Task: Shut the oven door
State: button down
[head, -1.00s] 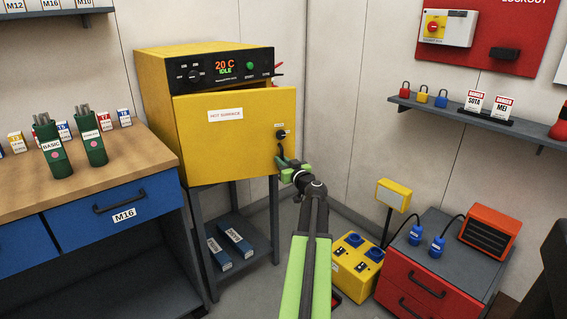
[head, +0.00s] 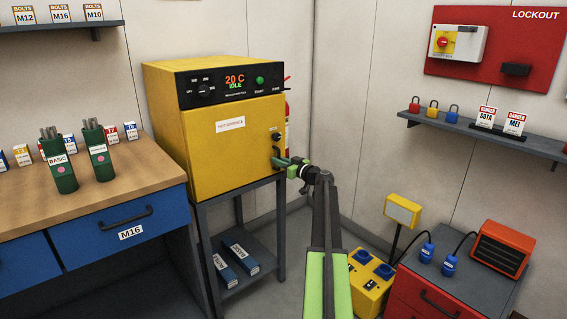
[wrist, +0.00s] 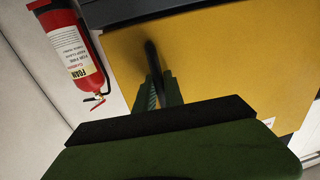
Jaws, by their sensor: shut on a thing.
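The yellow oven (head: 160,100) stands on a dark grey stand at the back. Its yellow door (head: 225,160) carries a hot-surface label and looks flush, or nearly flush, with the front below the black control panel, whose display reads 20 C IDLE. The dark door handle (head: 275,150) is near the door's right edge; it also shows in the wrist view (wrist: 151,58). My gripper (head: 282,163) is at the handle's lower end, its fingers shut around it. In the wrist view the fingers close on the handle, and a dark gap line shows along the door's upper edge.
A fire extinguisher (wrist: 72,45) hangs beside the oven. The wooden workbench (head: 120,205) with green rod holders is at left. A yellow power box (head: 370,280), a lamp (head: 402,212) and a red drawer cabinet (head: 410,300) stand at right, near my arm.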

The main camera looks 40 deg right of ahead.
jog(key=shift+d+r, duration=0.1)
jog(key=shift+d, duration=0.25)
jog(key=c, duration=1.7)
grip_release()
jog(key=shift+w+a, duration=0.1)
jog(key=shift+w, duration=0.05)
jog(key=shift+a, duration=0.1)
jog(key=s, duration=1.7)
jog(key=shift+s, duration=0.2)
